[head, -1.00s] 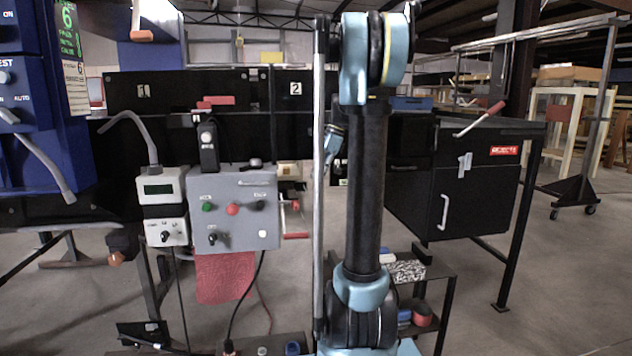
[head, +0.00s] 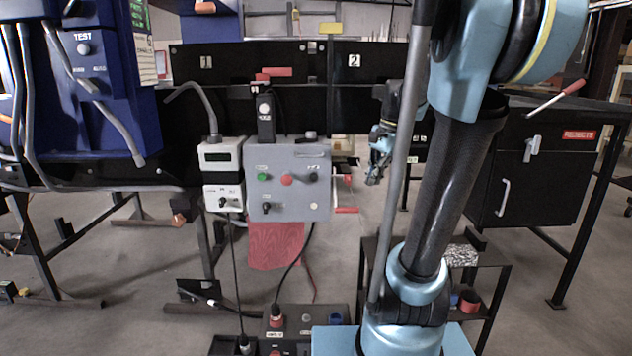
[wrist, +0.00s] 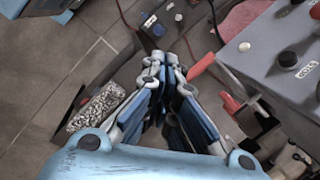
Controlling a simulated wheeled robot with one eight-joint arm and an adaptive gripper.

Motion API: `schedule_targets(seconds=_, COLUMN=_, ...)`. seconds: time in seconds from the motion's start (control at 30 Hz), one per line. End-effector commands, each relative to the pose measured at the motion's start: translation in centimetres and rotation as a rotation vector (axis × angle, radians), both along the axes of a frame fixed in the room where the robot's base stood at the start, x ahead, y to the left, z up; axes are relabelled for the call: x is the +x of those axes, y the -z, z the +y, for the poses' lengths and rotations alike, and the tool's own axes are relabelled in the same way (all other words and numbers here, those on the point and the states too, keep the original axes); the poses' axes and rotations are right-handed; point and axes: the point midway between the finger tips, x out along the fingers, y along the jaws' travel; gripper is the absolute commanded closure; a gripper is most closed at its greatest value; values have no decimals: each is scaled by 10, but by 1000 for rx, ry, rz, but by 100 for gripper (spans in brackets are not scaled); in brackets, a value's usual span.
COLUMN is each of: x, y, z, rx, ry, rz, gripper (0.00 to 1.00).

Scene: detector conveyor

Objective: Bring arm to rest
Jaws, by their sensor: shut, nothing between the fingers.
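My gripper (head: 378,160) shows in the head view just right of the grey control box, partly beside my own arm links. In the wrist view my gripper (wrist: 168,75) points down over the floor with its fingers together and nothing between them. My arm stands raised at the right of the head view, its dark link tilted. The gripper looks apart from the box and its red handle.
The grey control box (head: 318,208) with buttons has a red handle (head: 346,210) on its right side. A black reject cabinet (head: 545,165) stands right. A low shelf (head: 490,300) holds a speckled block (head: 462,255). A blue test machine (head: 110,110) stands left.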

Motion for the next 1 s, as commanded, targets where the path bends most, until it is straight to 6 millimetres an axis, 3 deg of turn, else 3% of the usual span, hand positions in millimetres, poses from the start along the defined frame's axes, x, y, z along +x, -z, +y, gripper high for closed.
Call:
schedule_targets(seconds=0.2, x=-59, y=33, z=3, rx=-75, ry=-227, rz=-71, gripper=100)
schedule_targets(seconds=0.6, x=-149, y=110, z=-3, rx=-225, ry=-657, rz=-178, gripper=100)
schedule_targets(seconds=0.8, x=-179, y=147, z=-8, rx=-288, ry=-836, rz=-211, gripper=100)
schedule_targets(seconds=1.0, x=-191, y=165, z=-11, rx=-319, ry=-923, rz=-223, gripper=100)
